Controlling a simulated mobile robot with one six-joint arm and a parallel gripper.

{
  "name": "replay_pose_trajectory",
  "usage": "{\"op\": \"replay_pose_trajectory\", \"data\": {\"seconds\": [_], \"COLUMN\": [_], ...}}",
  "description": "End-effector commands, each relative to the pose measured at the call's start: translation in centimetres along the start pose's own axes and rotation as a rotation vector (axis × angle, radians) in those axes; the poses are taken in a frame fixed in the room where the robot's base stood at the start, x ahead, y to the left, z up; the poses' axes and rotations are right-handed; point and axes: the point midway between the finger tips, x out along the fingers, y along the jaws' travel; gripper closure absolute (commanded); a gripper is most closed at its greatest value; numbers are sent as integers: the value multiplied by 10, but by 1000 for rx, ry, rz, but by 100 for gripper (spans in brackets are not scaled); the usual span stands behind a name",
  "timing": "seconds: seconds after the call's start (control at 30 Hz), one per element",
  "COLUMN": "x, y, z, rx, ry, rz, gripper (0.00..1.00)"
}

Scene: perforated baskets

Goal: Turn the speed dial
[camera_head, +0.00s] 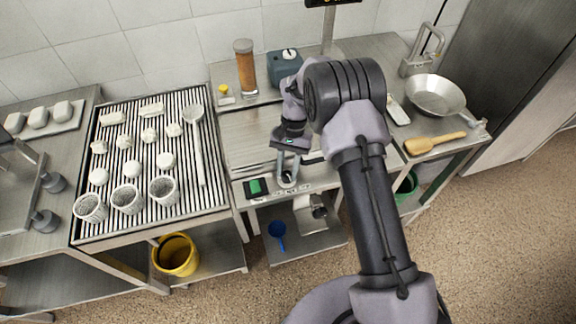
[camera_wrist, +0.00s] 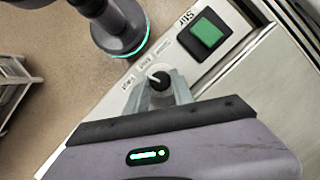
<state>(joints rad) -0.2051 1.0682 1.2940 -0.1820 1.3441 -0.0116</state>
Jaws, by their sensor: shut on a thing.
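The speed dial (camera_wrist: 158,77) is a small dark knob with a pale pointer line on the light front panel (camera_wrist: 105,108), with small printed labels beside it. In the wrist view my gripper (camera_wrist: 160,91) has its grey fingers on either side of the dial, shut on it. In the head view my gripper (camera_head: 288,176) is at the front edge of the middle steel counter, and its fingers largely hide the dial there. A green switch (camera_wrist: 207,33) in a black frame is on the same panel; it also shows in the head view (camera_head: 256,187), left of my gripper.
A slatted rack (camera_head: 152,222) with white perforated baskets and round pieces stands at left. A blue-grey box with a white knob (camera_head: 283,68) and a brown cylinder (camera_head: 246,70) stand behind. A pan (camera_head: 436,93) lies at right. A yellow bucket (camera_head: 176,254) is below.

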Motion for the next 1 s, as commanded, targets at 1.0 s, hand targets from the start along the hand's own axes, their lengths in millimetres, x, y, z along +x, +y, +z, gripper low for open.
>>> {"op": "replay_pose_trajectory", "data": {"seconds": [1.0], "x": [1], "y": [-4], "z": [2], "rx": [-629], "ry": [-1], "rz": [261], "gripper": [100]}}
